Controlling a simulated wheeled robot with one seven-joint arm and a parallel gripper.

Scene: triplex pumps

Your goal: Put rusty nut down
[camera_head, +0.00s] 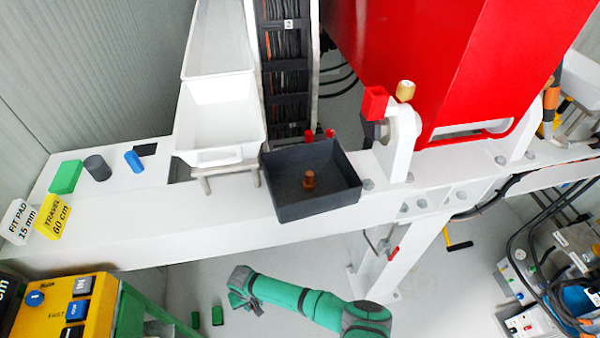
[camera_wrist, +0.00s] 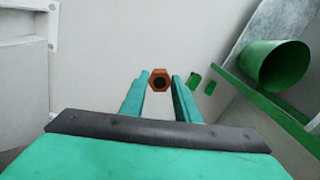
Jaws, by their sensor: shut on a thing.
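The rusty nut (camera_wrist: 160,79) is an orange-brown hexagon with a dark hole. In the wrist view it sits between the tips of my gripper's two green fingers (camera_wrist: 160,82), which are shut on it. In the head view my gripper (camera_head: 238,297) is low in front of the white beam, over the grey floor. I cannot make out the nut there. A dark grey tray (camera_head: 318,205) on the beam holds a rusty brown piece (camera_head: 309,180) standing upright, apart from my gripper.
The white beam (camera_head: 210,222) carries a white bin (camera_head: 220,115), a green block (camera_head: 66,177), a grey cylinder (camera_head: 97,167) and a blue cylinder (camera_head: 133,161). Small green pieces (camera_head: 217,315) lie on the floor. A yellow control box (camera_head: 60,310) stands lower left. The beam front left of the tray is bare.

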